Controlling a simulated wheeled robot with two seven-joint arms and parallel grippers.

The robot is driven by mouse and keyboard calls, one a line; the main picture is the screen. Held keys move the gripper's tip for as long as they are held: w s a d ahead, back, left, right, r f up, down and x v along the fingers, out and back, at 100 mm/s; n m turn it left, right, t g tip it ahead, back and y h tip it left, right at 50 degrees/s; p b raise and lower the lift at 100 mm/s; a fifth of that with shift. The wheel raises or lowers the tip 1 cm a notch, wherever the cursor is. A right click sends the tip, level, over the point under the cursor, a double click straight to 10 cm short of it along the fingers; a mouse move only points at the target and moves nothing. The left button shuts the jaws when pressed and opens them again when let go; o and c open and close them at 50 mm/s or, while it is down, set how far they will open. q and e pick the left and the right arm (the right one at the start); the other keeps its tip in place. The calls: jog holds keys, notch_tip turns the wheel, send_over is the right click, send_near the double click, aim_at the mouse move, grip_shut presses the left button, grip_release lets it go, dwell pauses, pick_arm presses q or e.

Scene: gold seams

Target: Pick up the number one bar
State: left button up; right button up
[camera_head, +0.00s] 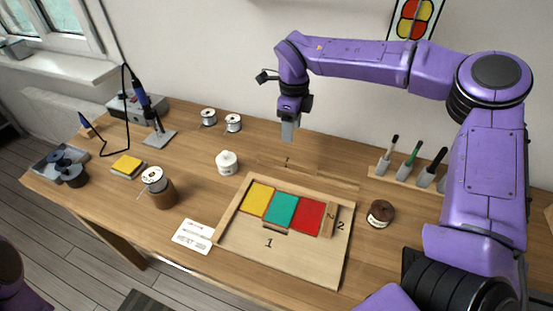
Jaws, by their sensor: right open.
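The number one bar (287,161) is a pale wooden strip lying on the table behind the tray, with a dark "1" on it; its wood blends with the tabletop. My right gripper (289,131) points down above the bar, apart from it, open and empty. The wooden tray (230,208) holds a yellow tile (257,199), a green tile (281,209) and a red tile (307,217) side by side. A bar marked 2 (329,219) lies along the red tile's right side. The tray floor shows a printed 1 and 2. My left gripper is out of view.
A white lidded jar (227,162) stands left of the tray, a brown jar (380,213) right of it. A tool rack (408,180) stands at the back right. A white card (193,235), a spool (154,179) and a soldering stand (159,137) are to the left.

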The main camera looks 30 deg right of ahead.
aim_at(292, 161)
jog(key=f, duration=0.3)
jog(key=s+f+p, duration=0.1)
jog(key=f, duration=0.6)
jog(key=shift+s+f+p, duration=0.2)
jog(key=shift+s+p, duration=0.1)
jog(key=shift+p, duration=0.1)
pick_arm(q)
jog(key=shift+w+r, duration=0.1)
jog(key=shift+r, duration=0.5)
pick_arm(e)
jog(key=shift+w+f, duration=0.1)
jog(key=shift+f, duration=0.3)
jog(key=shift+f, duration=0.2)
jog(key=shift+c, duration=0.3)
grip_shut()
